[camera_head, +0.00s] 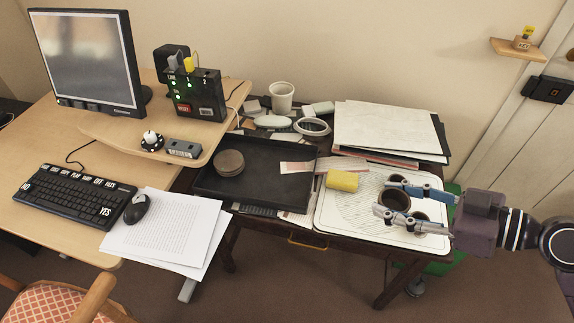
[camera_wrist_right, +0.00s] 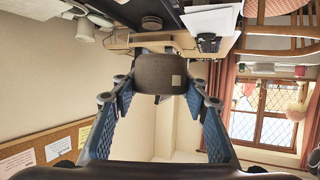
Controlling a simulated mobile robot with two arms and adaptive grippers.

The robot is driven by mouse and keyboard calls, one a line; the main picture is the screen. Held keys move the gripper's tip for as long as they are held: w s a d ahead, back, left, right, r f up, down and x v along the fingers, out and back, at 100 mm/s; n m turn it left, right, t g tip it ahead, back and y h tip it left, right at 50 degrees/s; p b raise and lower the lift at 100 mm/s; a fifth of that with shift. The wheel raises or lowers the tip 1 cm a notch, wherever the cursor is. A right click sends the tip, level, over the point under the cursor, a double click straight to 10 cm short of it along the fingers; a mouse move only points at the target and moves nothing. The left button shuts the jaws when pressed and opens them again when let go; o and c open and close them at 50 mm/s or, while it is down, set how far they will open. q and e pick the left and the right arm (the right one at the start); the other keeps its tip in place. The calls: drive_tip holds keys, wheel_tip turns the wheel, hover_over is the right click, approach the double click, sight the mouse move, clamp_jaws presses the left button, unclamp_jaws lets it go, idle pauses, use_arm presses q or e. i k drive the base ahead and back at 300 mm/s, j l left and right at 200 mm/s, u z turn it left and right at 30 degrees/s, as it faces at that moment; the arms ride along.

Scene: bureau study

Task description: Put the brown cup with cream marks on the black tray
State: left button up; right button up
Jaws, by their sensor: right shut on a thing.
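The brown cup (camera_head: 393,202) shows between the fingers of my right gripper (camera_head: 381,196), over the white ridged board at the right. In the right wrist view the brown cup (camera_wrist_right: 155,72) with a cream mark sits between the blue finger pads, and my right gripper (camera_wrist_right: 158,88) is shut on it. Its underside and any gap to the board are hidden. My left gripper is not in view.
Papers (camera_head: 385,127) are stacked behind. A white cup (camera_head: 281,97) and a white ring (camera_head: 313,126) stand behind the tray. The tray's front middle is bare.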

sight(292, 193)
drive_tip(key=i+l+u, duration=0.1)
drive_tip(key=l+u, duration=0.25)
drive_tip(key=l, duration=0.25)
drive_tip(key=l+u, duration=0.4)
drive_tip(key=l, duration=0.2)
drive_tip(key=u, duration=0.55)
